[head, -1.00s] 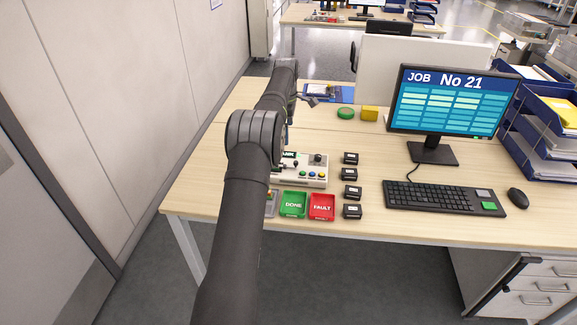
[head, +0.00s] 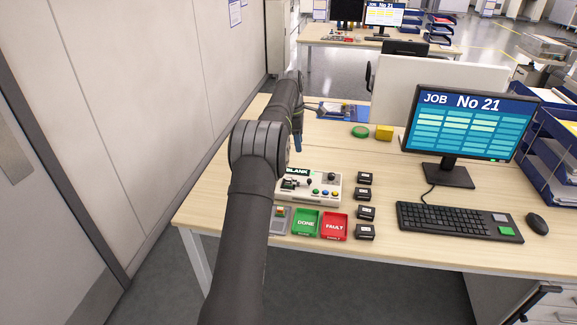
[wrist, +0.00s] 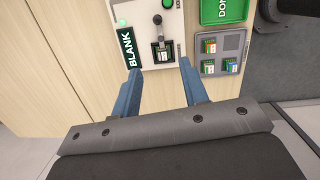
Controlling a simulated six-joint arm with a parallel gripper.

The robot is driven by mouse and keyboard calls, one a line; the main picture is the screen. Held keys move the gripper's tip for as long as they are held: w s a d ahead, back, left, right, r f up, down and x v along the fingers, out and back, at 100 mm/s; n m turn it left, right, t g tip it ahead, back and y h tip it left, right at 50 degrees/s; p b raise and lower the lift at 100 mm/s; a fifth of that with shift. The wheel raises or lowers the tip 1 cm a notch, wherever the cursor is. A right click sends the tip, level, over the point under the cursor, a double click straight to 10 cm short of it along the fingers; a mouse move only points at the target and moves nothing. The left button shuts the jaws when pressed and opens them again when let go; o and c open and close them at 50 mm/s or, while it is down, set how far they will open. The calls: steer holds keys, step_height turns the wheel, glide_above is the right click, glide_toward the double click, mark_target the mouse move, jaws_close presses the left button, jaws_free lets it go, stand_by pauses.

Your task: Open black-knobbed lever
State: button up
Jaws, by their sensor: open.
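In the wrist view the panel (wrist: 146,10) shows a lever with a round black knob (wrist: 158,20) above a small clamp-like holder. A green and white piece (wrist: 162,54) sits in that holder. In the head view my arm hides part of the panel's left side.
The green DONE tray (head: 306,223), red FAULT tray (head: 334,226) and a grey tray with small pieces (wrist: 229,43) lie in front of the panel. Several black boxes (head: 365,178) stand to its right. The keyboard (head: 458,221) and monitor (head: 473,123) are farther right.

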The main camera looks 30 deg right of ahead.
steer(key=d+f+n+h, duration=0.1)
steer(key=f, duration=0.4)
steer(key=s+d+f+n+h, duration=0.1)
steer(key=f, duration=0.4)
steer(key=s+d+f+n+g, duration=0.1)
steer(key=f, duration=0.5)
steer(key=shift+h, duration=0.4)
jaws_close()
